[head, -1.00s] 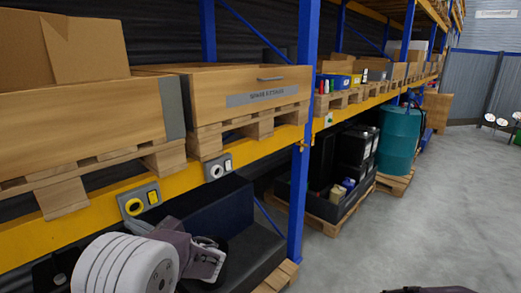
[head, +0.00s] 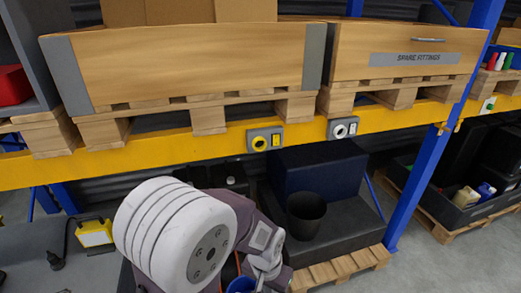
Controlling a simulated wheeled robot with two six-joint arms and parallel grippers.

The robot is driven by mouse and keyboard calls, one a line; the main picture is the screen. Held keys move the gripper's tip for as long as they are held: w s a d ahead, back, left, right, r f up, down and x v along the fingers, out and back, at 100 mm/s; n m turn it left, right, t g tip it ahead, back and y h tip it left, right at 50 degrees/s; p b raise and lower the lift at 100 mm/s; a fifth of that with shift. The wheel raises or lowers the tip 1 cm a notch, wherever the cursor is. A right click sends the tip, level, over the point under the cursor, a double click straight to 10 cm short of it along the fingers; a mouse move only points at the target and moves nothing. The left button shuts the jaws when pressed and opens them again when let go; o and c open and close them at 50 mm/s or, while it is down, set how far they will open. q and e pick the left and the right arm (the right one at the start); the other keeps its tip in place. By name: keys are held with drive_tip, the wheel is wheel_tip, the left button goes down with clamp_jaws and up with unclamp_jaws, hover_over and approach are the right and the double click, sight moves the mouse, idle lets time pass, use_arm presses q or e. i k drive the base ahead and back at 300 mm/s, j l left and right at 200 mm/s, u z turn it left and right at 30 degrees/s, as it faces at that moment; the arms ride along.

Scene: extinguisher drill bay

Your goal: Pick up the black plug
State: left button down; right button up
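The small black plug (head: 55,262) lies on a grey surface at the lower left of the head view. A dark cable runs from it to a yellow work lamp (head: 95,233). My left gripper (head: 268,262) is at the lower middle, well to the right of the plug and apart from it. My arm's white joint hides part of the scene between them. The finger opening is too unclear to tell whether it is open or shut. My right gripper is out of view.
A yellow shelf beam (head: 200,148) crosses above, with a yellow-ringed socket (head: 259,143) and a white-ringed socket (head: 341,128). A black bin (head: 306,214) stands on a dark box behind my gripper. A blue post (head: 428,180) rises at the right.

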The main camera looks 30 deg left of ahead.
sight(54, 262)
drive_tip(key=u, duration=3)
